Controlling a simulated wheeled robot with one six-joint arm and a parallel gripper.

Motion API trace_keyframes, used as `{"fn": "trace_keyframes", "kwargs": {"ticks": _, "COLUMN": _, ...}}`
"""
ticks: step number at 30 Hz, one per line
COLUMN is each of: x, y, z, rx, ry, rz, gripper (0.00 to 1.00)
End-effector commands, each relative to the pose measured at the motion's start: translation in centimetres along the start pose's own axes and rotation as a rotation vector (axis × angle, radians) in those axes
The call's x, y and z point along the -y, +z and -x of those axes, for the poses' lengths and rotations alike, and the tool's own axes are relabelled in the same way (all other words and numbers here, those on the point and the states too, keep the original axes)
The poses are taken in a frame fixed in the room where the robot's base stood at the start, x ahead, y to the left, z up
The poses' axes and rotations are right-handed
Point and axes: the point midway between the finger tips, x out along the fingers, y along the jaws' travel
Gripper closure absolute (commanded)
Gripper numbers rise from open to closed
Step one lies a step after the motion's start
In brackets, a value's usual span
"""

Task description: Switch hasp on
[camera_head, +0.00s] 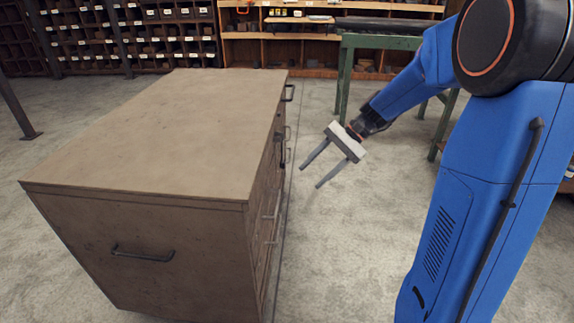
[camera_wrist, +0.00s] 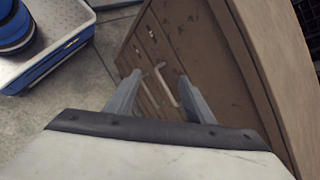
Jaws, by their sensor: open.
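A brown metal cabinet (camera_head: 165,130) stands left of my arm, its drawer front facing right. That front is steeply angled in the head view. In the wrist view the cabinet front (camera_wrist: 205,45) shows pale bar handles and small fittings. A small dark fitting (camera_head: 278,138) sits on the front near the top edge; I cannot tell for sure that it is the hasp, or its position. My gripper (camera_head: 310,178) is open and empty, out from the cabinet front. In the wrist view its fingers (camera_wrist: 159,76) stand apart, with a handle (camera_wrist: 166,84) seen between them.
A green-legged bench (camera_head: 346,75) stands behind my arm. Shelves with boxes (camera_head: 300,45) and a pigeonhole rack (camera_head: 130,35) line the back wall. A black handle (camera_head: 142,256) juts from the cabinet's near side. The concrete floor (camera_head: 350,255) right of the cabinet is clear.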

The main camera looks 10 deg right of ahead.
Motion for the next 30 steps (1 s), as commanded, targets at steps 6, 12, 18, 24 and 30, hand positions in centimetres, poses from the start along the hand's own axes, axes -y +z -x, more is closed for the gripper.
{"fn": "trace_keyframes", "kwargs": {"ticks": 6, "x": 3.0, "y": -6.0, "z": -0.3, "rx": 0.135, "ry": -0.111, "rz": -0.171, "gripper": 0.52}}
{"fn": "trace_keyframes", "kwargs": {"ticks": 12, "x": 5.2, "y": -11.9, "z": -0.4, "rx": 0.255, "ry": -0.218, "rz": -0.315, "gripper": 0.52}}
{"fn": "trace_keyframes", "kwargs": {"ticks": 18, "x": 6.4, "y": -18.4, "z": -0.4, "rx": 0.373, "ry": -0.332, "rz": -0.453, "gripper": 0.52}}
{"fn": "trace_keyframes", "kwargs": {"ticks": 24, "x": 6.6, "y": -25.4, "z": -0.5, "rx": 0.488, "ry": -0.450, "rz": -0.581, "gripper": 0.52}}
{"fn": "trace_keyframes", "kwargs": {"ticks": 30, "x": 6.1, "y": -31.0, "z": -0.6, "rx": 0.577, "ry": -0.547, "rz": -0.672, "gripper": 0.52}}
